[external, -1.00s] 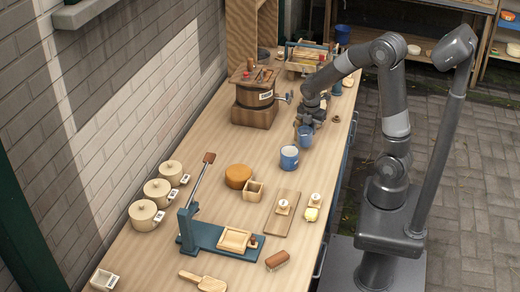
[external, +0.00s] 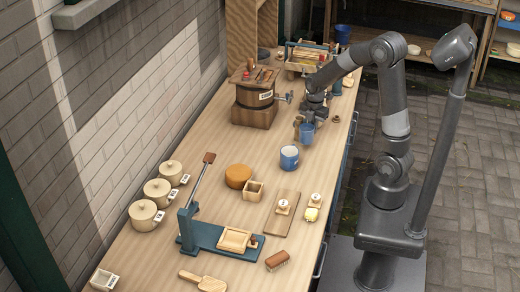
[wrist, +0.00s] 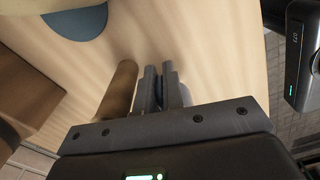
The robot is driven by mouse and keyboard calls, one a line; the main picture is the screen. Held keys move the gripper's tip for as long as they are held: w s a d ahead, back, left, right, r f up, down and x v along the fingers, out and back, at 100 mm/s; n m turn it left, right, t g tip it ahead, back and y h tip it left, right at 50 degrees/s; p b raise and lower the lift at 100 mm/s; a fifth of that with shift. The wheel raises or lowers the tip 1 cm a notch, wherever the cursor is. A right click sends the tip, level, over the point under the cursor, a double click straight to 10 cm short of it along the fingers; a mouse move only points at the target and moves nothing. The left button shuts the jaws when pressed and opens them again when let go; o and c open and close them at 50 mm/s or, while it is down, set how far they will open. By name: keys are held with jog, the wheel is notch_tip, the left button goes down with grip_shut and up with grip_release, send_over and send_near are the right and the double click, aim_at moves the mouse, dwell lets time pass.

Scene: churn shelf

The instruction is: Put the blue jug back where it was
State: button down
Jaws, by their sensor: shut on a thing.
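The blue jug (external: 306,132) is at my gripper (external: 311,117), near the right edge of the long wooden counter, in the external view. My gripper points down and is shut on the jug. In the wrist view, the fingers (wrist: 160,88) are close together with a sliver of blue between them; most of the jug is hidden there. I cannot tell whether the jug touches the counter or hangs just above it.
A blue-and-white mug (external: 289,158) stands just in front of the jug. The wooden churn (external: 254,98) with its crank is to the left, and a tool caddy (external: 305,57) is behind. A brown rounded piece (wrist: 119,90) lies beside the fingers in the wrist view.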

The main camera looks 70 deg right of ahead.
notch_tip(320, 180, up, 11)
jog(key=shift+r, duration=0.15)
jog(key=w+r+n, duration=0.1)
jog(key=w, duration=0.9)
jog(key=n, duration=0.2)
send_over(229, 143)
jog(key=f, duration=0.1)
notch_tip(229, 143, down, 15)
jog(key=shift+d+f, duration=0.1)
jog(key=c, duration=1.5)
grip_release()
jog(key=shift+f, duration=0.1)
jog(key=shift+c, duration=0.2)
